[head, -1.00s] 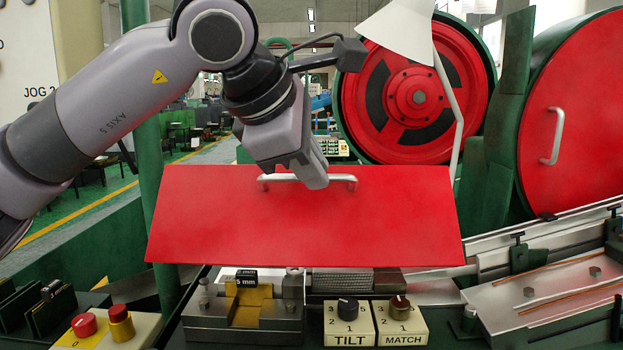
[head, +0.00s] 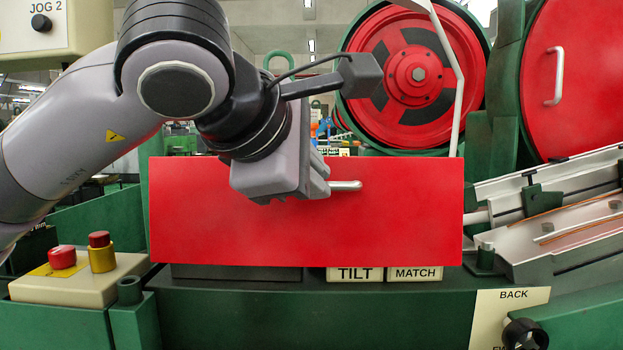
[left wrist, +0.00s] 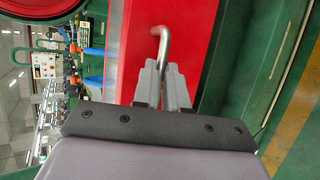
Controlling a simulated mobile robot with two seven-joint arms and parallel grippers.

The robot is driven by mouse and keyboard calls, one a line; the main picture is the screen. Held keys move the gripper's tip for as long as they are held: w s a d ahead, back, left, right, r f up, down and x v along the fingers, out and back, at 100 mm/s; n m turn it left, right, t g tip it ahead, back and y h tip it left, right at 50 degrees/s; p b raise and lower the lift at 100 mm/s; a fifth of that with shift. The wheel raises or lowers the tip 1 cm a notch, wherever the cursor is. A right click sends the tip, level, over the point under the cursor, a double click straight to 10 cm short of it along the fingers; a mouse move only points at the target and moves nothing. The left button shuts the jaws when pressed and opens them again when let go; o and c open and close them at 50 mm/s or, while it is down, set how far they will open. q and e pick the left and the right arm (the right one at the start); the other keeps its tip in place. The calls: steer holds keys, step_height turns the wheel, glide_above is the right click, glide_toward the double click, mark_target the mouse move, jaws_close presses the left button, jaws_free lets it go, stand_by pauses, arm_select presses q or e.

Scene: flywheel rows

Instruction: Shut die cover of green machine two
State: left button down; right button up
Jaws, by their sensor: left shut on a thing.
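The die cover is a flat red panel (head: 390,220) with a metal bar handle (head: 346,185) near its upper middle. It hangs in front of the green machine and now faces me nearly upright. My left gripper (head: 318,180) is shut on the handle and hides its left part. In the left wrist view the two fingers (left wrist: 161,85) close around the handle (left wrist: 163,45), with the red cover (left wrist: 195,35) behind. The dies behind the cover are hidden. My right gripper is not in view.
TILT (head: 355,274) and MATCH (head: 415,274) labels show just under the cover's lower edge. A box with red and yellow buttons (head: 75,280) stands at the left. A BACK switch plate (head: 510,310) is at the lower right. A red flywheel (head: 418,74) and a round red guard (head: 590,75) stand behind.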

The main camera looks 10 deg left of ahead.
mark_target(311, 210)
arm_select(q)
step_height(311, 210, down, 4)
steer(key=b, duration=0.2)
steer(key=shift+s+d+b, duration=0.1)
steer(key=shift+b, duration=0.2)
steer(key=shift+f, duration=0.1)
steer(key=c, duration=1.2)
jaws_free()
steer(key=shift+s+r, duration=0.1)
steer(key=shift+r, duration=0.15)
steer(key=shift+o, duration=0.2)
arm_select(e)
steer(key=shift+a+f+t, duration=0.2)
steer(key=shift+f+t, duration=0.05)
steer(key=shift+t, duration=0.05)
